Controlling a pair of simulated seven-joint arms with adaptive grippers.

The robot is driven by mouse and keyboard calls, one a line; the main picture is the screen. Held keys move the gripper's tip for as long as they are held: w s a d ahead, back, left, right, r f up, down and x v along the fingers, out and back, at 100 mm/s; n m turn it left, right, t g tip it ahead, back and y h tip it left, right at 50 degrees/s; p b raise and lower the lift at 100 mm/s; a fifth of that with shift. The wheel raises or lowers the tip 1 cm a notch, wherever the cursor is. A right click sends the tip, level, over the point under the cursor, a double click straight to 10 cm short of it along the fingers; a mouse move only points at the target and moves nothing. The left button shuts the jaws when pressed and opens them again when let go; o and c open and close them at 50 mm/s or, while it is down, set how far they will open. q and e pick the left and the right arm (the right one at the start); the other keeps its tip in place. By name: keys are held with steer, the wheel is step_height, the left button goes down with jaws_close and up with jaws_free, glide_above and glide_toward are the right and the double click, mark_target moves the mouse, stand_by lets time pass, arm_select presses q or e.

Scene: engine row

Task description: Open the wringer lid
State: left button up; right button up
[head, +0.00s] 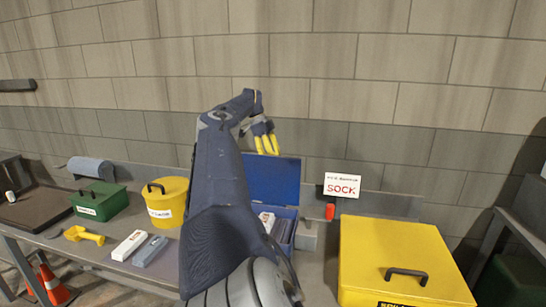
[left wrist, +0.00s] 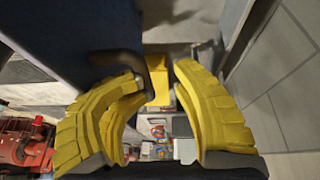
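My left gripper (head: 266,144) has yellow fingers and hangs high in front of the wall, above the blue box. In the left wrist view its fingers (left wrist: 158,82) are spread apart, with no held thing visible between them. A yellow round bucket (head: 160,212) with a yellow lid (head: 168,188) and black handle stands on the bench, left of my arm. The lid looks shut. Its label is too small to read, so I cannot tell whether this is the wringer. My right gripper is not in view.
A blue box (head: 272,180) stands with its lid raised behind my arm. A large yellow box (head: 395,255) with a black handle is shut at the right. A green box (head: 98,200), yellow scoop (head: 84,236) and SOCK sign (head: 342,187) are also on the bench.

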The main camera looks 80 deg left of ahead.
arm_select(q)
steer(key=shift+s+f, duration=0.15)
steer(key=shift+f, duration=0.2)
step_height(320, 180, up, 10)
steer(key=shift+r, duration=0.2)
stand_by(1.0)
steer(key=shift+r, duration=0.15)
stand_by(0.6)
